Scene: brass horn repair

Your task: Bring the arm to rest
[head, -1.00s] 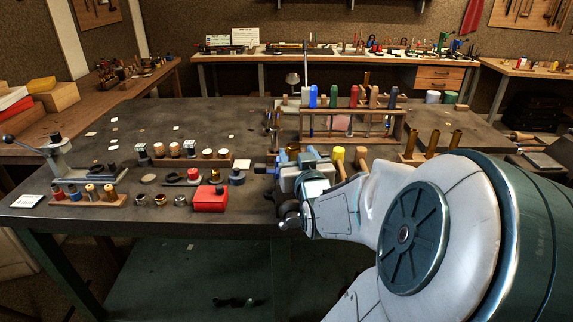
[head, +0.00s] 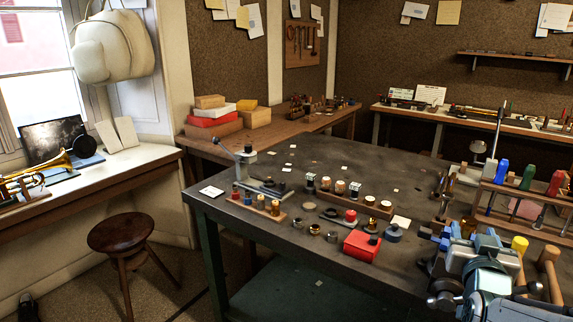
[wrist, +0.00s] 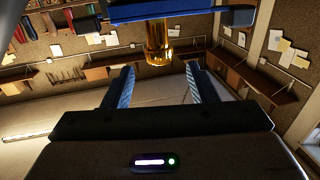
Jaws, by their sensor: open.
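My gripper (wrist: 159,72) is open in the wrist view, with its two dark fingers apart and nothing between them. A brass cylinder (wrist: 158,42) shows just beyond the fingertips, against a blue bar (wrist: 185,15); it looks apart from the fingers. In the head view, a blue and grey vise (head: 485,250) stands at the bench's right front, with an amber-brass piece (head: 468,227) by its blue jaws. My pale arm enters at the lower right corner there, close to the vise. I cannot make out my fingers in that view.
The dark bench (head: 330,160) holds a red box (head: 362,246), small wooden racks and a rack of coloured-handled tools (head: 525,195). A stool (head: 125,245) stands at the left, by a side counter (head: 90,180) with a brass horn. Floor between stool and bench is clear.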

